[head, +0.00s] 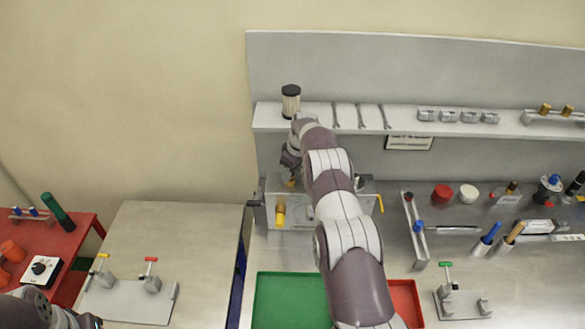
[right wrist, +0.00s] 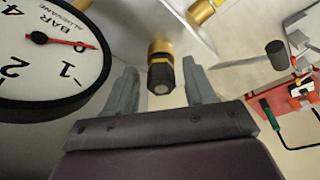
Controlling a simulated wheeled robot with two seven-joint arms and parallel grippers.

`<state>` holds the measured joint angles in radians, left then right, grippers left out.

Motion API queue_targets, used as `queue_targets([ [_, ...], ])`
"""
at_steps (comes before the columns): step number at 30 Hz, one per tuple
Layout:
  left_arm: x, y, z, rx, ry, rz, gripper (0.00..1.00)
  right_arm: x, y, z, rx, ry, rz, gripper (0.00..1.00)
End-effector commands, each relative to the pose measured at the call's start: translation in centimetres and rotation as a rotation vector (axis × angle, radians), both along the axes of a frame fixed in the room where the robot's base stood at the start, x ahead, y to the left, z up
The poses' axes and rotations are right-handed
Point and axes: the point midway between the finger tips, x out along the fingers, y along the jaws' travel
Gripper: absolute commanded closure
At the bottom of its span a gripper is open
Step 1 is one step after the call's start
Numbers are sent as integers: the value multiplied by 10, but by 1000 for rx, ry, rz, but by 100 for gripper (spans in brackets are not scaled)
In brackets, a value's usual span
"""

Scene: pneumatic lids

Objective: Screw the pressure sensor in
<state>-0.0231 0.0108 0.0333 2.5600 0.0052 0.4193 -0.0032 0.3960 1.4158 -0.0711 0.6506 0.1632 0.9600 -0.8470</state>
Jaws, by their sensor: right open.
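In the right wrist view, the pressure sensor (right wrist: 160,75) looks like a short black cylinder with a yellow band and a brass part behind it, set against a grey metal surface. My right gripper (right wrist: 162,82) is open, with one finger on each side of the sensor and a visible gap on both sides. In the head view, my right gripper (head: 291,160) is above the grey metal unit (head: 300,215) at the back of the bench, and my arm hides part of that unit. Only part of my left arm shows at the bottom left; its gripper is out of view.
A round pressure gauge (right wrist: 45,55) is close beside the left finger in the wrist view. A shelf (head: 400,118) with wrenches and a filter (head: 290,101) runs behind. A green tray (head: 290,300) and a red tray (head: 407,300) lie in front. Tools stand on the right.

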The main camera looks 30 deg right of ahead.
Motion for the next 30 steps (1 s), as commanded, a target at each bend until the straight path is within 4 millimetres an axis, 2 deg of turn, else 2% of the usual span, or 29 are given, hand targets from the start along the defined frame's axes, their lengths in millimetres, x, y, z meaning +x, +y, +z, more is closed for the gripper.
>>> queue_targets([
  [2,0,0,0,0,0,0,44,0,0,0,0,0,0,46],
  [5,0,0,0,0,0,0,44,0,0,0,0,0,-1,75],
  [6,0,0,0,0,0,0,44,0,0,0,0,0,-1,88],
  [7,0,0,0,0,0,0,44,0,0,0,0,0,-1,95],
  [11,0,0,0,0,0,0,44,0,0,0,0,0,-1,95],
  [12,0,0,-1,0,0,0,44,0,0,0,0,0,-2,100],
  [16,0,0,-7,0,0,0,44,1,1,-1,-1,-2,-62,100],
  [24,0,0,-21,0,0,0,44,1,5,-3,-2,-2,-418,100],
  [30,0,0,-31,0,0,0,44,1,7,-3,-2,-3,-605,100],
])
